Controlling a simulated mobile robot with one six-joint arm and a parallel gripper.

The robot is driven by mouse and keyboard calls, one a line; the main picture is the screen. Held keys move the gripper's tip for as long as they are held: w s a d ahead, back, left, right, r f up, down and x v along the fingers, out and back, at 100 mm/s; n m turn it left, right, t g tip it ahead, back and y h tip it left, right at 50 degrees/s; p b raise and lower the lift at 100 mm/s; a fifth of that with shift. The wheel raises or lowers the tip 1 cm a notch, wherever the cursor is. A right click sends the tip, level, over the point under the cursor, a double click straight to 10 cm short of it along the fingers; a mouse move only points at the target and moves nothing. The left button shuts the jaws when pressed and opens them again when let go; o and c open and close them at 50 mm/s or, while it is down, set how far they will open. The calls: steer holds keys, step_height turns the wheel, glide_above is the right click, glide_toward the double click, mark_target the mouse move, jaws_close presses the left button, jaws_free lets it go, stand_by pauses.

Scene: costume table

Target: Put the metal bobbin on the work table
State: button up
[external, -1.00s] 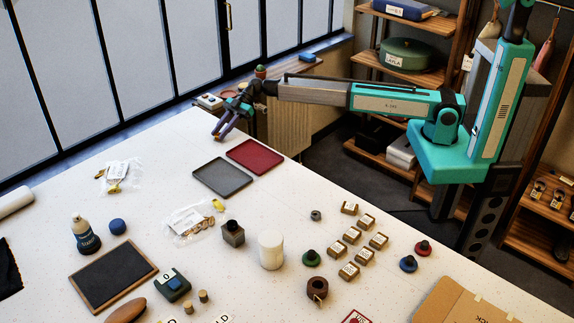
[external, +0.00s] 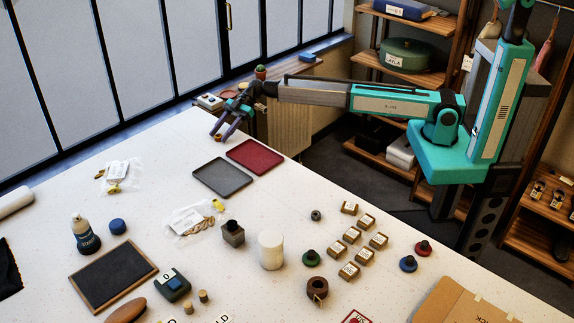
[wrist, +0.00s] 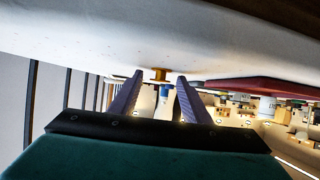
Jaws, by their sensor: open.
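The metal bobbin (external: 217,134), small and brass-coloured, stands on the white work table (external: 170,150) near its far corner by the window. In the wrist view the bobbin (wrist: 157,74) shows as a flanged spool touching the table surface, between and just beyond the fingertips. My gripper (external: 217,136) is low over that corner. Its two purple fingers are spread, with space on both sides of the bobbin in the wrist view (wrist: 160,79). The fingers partly hide the bobbin in the external view.
A bagged item (external: 117,175) lies to the left. Small boxes (external: 350,236), a white cylinder (external: 270,250) and other items stand nearer the camera. The table around the bobbin is clear.

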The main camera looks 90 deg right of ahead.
steer(key=shift+r+p, duration=0.25)
steer(key=shift+p, duration=0.05)
steer(key=b+v, duration=0.3)
steer(key=v, duration=0.9)
steer(key=shift+f, duration=0.15)
stand_by(0.4)
